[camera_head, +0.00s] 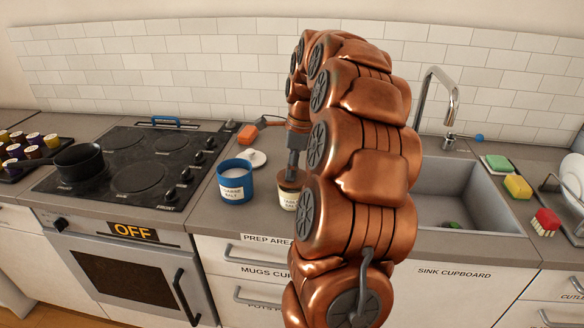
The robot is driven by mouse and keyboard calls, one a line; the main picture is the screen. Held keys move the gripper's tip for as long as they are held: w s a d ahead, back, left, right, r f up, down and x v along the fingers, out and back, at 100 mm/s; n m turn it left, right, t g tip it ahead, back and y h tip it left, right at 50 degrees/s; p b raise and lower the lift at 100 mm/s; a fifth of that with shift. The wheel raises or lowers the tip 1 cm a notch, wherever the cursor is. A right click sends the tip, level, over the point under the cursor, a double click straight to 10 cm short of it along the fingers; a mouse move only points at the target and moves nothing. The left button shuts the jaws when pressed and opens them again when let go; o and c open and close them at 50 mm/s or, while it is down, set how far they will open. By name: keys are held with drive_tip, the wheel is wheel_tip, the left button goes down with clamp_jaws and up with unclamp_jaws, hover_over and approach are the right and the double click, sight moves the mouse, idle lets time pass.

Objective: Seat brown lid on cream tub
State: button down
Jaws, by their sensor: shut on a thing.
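The cream tub (286,199) stands on the counter between the blue tub and my arm. It has a printed label, and my arm hides its right part. My gripper (292,172) points down over this tub and is shut on the brown lid (284,186). The lid is at the tub's top, with its right side hidden by my arm. I cannot tell whether it rests on the rim or is just above it.
A blue open tub (235,182) labelled coarse salt stands left of the cream tub. A white round lid (258,158) lies behind. The stove (130,165) with a black pan (79,162) is at left; the sink (455,190) is at right.

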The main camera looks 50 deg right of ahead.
drive_tip(key=shift+f+b, duration=0.5)
drive_tip(key=shift+f, duration=0.6)
idle(0.6)
drive_tip(key=c, duration=1.2)
unclamp_jaws()
drive_tip(key=shift+o, duration=0.5)
drive_tip(key=o, duration=0.5)
drive_tip(key=shift+s+d+r+p, duration=0.15)
drive_tip(key=shift+r+p, duration=0.2)
drive_tip(key=shift+r, duration=0.95)
drive_tip(key=shift+s+d+r+p, duration=0.1)
drive_tip(key=shift+s+r+p, duration=0.2)
drive_tip(key=shift+r, duration=1.05)
drive_tip(key=shift+s+d+r+p, duration=0.1)
drive_tip(key=shift+r+p, duration=0.3)
drive_tip(key=shift+r, duration=0.9)
drive_tip(key=shift+a, duration=0.1)
